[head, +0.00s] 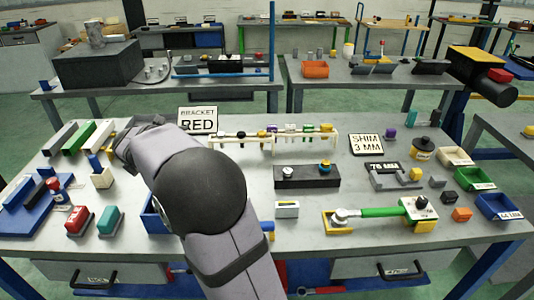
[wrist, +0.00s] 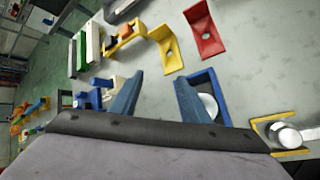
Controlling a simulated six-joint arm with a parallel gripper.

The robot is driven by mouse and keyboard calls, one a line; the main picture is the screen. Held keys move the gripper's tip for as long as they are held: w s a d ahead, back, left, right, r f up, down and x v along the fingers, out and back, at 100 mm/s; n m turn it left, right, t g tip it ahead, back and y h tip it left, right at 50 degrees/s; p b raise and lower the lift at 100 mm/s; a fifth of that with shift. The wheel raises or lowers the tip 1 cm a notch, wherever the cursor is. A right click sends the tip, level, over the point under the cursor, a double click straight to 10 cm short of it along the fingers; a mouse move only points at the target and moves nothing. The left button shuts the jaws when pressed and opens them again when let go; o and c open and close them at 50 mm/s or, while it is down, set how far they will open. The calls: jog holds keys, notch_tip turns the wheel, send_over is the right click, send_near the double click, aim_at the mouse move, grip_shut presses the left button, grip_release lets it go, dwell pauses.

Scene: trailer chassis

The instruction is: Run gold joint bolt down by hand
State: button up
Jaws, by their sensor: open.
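A dark block (head: 307,182) lies on the middle of the bench in the head view. I cannot tell from the picture which is the joint bolt, or how far either is threaded in. Neither shows in the wrist view. My gripper (wrist: 158,88) is open, with two blue fingers apart and bare grey bench between them. It is over the left part of the bench, away from the dark block; my arm mostly hides it in the head view.
A blue bracket (wrist: 216,82) with a white round part is beside the right finger. Yellow (wrist: 165,48) and red (wrist: 204,30) brackets lie beyond. A green-handled wrench (head: 380,212) lies front right. A rack with several coloured parts (head: 270,137) stands behind the dark block.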

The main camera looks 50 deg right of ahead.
jog(key=s+d+r+n+t+h, duration=0.1)
jog(key=s+d+n+t+h, duration=0.15)
jog(key=d, duration=1.45)
jog(key=s+d+n+t+h, duration=0.1)
jog(key=s+d+n, duration=0.25)
jog(key=d, duration=1.35)
jog(key=n+y+p, duration=0.1)
jog(key=n+y, duration=0.1)
jog(key=n, duration=0.3)
send_over(326, 162)
jog(key=w+a, duration=0.1)
jog(key=w, duration=0.1)
jog(key=shift+t, duration=0.45)
notch_tip(326, 162, down, 5)
jog(key=shift+r, duration=0.15)
jog(key=s+a+f+n+y, duration=0.1)
jog(key=s+f+y, duration=0.15)
jog(key=s, duration=0.85)
jog(key=shift+t+h, duration=0.3)
jog(key=shift+h, duration=0.2)
jog(key=shift+a+p+x, duration=0.1)
jog(key=shift+p+x, duration=0.75)
jog(key=shift+x, duration=1.1)
jog(key=shift+a+p+x, duration=0.15)
jog(key=shift+p+x, duration=0.65)
jog(key=shift+x, duration=1.1)
jog(key=shift+f, duration=0.1)
jog(key=c, duration=1.1)
